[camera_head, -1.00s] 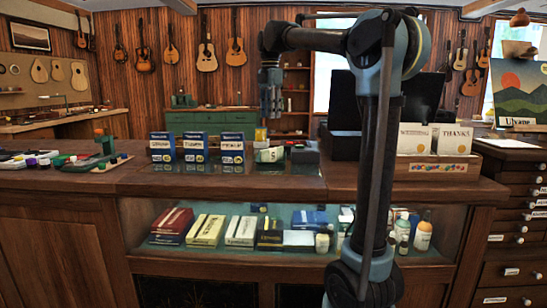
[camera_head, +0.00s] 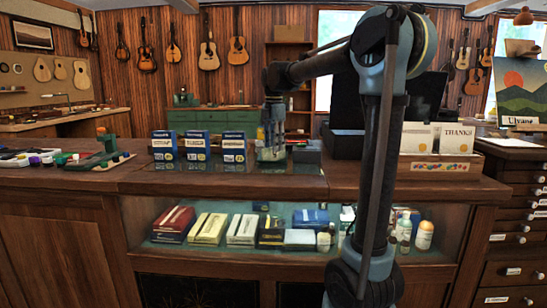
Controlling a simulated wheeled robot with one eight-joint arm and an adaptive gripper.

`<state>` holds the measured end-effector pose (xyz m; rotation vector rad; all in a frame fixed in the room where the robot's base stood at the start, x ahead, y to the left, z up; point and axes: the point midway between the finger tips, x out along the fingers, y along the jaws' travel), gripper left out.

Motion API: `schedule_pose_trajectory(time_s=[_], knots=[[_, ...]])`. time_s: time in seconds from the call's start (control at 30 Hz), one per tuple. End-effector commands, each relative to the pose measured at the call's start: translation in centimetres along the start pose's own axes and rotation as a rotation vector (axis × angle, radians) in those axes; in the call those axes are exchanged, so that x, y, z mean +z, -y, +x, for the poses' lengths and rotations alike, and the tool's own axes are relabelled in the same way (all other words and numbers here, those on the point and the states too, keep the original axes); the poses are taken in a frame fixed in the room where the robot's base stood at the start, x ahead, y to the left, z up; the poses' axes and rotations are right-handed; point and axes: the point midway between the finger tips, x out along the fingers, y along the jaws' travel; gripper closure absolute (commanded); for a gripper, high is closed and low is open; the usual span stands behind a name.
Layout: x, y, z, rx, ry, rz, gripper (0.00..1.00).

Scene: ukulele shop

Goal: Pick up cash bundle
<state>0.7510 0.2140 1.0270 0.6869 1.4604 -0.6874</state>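My gripper (camera_head: 270,153) points straight down at the counter top, just right of the row of blue boxes. Its fingers are low, at the height of the counter goods. The small pale green cash bundle lies at this spot and is now almost wholly hidden by the fingers. I cannot tell whether the fingers are around it or touching it, nor whether they are open or shut.
Several blue boxes (camera_head: 196,146) stand close left of my gripper. A dark grey block (camera_head: 307,152) sits close on its right. The wooden counter (camera_head: 230,184) has a glass display below. A card box (camera_head: 440,167) stands farther right.

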Motion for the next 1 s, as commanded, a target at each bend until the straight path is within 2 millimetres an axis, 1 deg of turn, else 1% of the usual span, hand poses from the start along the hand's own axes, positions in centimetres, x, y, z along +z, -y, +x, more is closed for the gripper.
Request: schedule_pose_trajectory(time_s=[0.1,0.2,0.33,0.53,0.57,0.6,0.7,1.0], knots=[[-0.1,0.1,1.7,0.000,0.000,0.000,0.67],[-0.1,0.1,2.7,0.000,0.000,0.000,0.67],[-0.1,0.1,3.2,0.000,0.000,0.000,0.67],[-0.1,0.1,3.3,0.000,0.000,0.000,0.67],[-0.1,0.1,3.3,0.000,0.000,0.000,0.71],[-0.1,0.1,3.3,0.000,0.000,-0.001,0.80],[-0.1,0.1,3.3,0.000,0.000,-0.001,1.00],[-0.2,0.1,3.3,0.000,0.000,-0.003,1.00]])
